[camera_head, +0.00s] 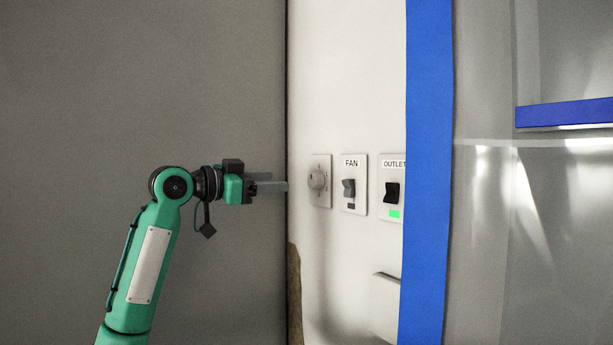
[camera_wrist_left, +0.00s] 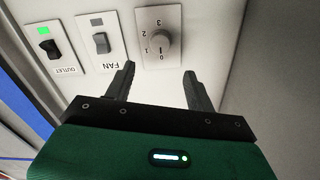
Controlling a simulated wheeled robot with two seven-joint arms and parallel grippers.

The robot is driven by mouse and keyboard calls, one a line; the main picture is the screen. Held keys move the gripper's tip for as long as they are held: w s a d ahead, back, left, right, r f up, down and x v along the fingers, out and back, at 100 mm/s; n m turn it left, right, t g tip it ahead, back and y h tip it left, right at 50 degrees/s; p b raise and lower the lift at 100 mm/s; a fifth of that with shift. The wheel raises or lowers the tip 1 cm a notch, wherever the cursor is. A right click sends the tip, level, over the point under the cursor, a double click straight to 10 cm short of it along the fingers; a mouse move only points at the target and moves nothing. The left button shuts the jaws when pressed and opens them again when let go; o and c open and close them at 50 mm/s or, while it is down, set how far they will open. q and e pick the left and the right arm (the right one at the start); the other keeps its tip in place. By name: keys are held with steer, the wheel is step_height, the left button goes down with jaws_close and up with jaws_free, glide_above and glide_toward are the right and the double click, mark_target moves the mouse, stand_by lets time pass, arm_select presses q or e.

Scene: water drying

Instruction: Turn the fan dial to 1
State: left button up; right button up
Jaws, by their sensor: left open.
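The fan dial (camera_head: 317,180) is a round grey knob on a white plate on the white wall, left of the FAN switch (camera_head: 349,188). My left gripper (camera_head: 287,186) is left of the dial and points at the wall. In the left wrist view its two fingers (camera_wrist_left: 157,78) are apart and empty, with the dial beyond the tips, not touching. My right gripper is not in view.
An OUTLET switch (camera_head: 392,192) with a green light sits right of the FAN switch. A blue vertical post (camera_head: 428,170) stands right of it. A white box (camera_head: 386,305) juts from the wall below. A grey panel (camera_head: 220,80) fills the left side.

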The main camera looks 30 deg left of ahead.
mark_target(312, 179)
arm_select(q)
steer(key=p+x, duration=0.3)
steer(key=x, duration=0.6)
steer(key=shift+w+r, duration=0.1)
steer(key=shift+w+d, duration=0.2)
steer(key=shift+w, duration=0.1)
steer(key=shift+c, duration=0.2)
steer(key=c, duration=0.9)
